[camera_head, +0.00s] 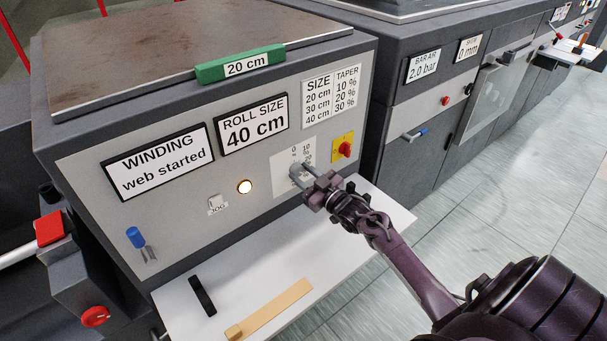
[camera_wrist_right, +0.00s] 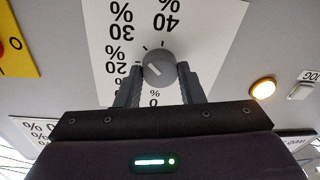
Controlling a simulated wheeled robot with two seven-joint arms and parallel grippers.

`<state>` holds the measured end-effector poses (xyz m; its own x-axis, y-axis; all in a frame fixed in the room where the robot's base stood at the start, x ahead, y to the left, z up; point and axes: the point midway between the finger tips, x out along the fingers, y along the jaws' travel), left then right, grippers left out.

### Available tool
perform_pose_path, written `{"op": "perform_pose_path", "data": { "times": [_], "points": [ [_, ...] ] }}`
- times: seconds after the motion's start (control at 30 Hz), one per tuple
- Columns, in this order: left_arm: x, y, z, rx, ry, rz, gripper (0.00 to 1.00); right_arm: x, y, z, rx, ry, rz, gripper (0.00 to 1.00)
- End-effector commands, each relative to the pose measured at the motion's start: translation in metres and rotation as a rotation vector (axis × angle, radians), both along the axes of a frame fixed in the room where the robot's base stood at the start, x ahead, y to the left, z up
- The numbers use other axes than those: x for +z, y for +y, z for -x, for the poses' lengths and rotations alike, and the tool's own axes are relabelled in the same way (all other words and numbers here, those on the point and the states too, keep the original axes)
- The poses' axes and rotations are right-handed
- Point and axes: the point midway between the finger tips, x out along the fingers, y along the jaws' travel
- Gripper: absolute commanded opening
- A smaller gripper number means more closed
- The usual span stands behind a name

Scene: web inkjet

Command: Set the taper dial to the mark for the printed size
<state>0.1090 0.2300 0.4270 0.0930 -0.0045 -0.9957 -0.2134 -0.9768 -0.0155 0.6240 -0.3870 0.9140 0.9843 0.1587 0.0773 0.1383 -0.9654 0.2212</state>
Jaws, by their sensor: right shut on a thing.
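The taper dial (camera_wrist_right: 160,66) is a round grey knob on a white scale plate (camera_wrist_right: 205,30), marked from 0 to 40 %. The right wrist view shows the scale upside down. The knob's white line slants to the upper left, toward the 20 % and 30 % side; its exact mark is unclear. My right gripper (camera_head: 306,176) is shut on the dial, one finger on each side. A size-taper chart (camera_head: 331,97) pairs 20 cm with 10 %, 30 cm with 20 %, 40 cm with 30 %. The roll size sign (camera_head: 252,124) reads 40 cm. A green tag (camera_head: 240,64) reads 20 cm.
A red knob on a yellow plate (camera_head: 343,148) sits close right of the dial. A lit round button (camera_head: 244,187) and jog switch (camera_head: 216,204) lie left. A white shelf (camera_head: 235,270) below holds a black bar (camera_head: 202,296) and a tan strip (camera_head: 270,309).

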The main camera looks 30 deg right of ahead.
Motion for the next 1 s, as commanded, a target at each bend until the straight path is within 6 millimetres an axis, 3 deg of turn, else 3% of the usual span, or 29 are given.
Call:
{"op": "perform_pose_path", "data": {
  "times": [0.53, 0.57, 0.7, 1.0],
  "points": [
    [0.0004, 0.0002, 0.0007, 0.0, 0.001, 0.0, 0.36, -0.0008, 0.0005, 0.0, 0.001, 0.004, -0.029, 0.12],
    [0.0004, 0.0002, 0.0007, 0.0, 0.001, 0.0, 0.36, -0.0008, 0.0005, 0.0, 0.001, 0.004, -0.029, 0.37],
    [0.0003, 0.0004, 0.0009, 0.0, 0.002, 0.0, 0.36, -0.0007, 0.0003, 0.0001, 0.0, 0.004, -0.028, 0.56],
    [0.0001, 0.0006, 0.0011, 0.0, 0.002, 0.0, 0.36, -0.0008, 0.0, 0.0011, 0.0, 0.003, -0.027, 0.57]
  ]
}}
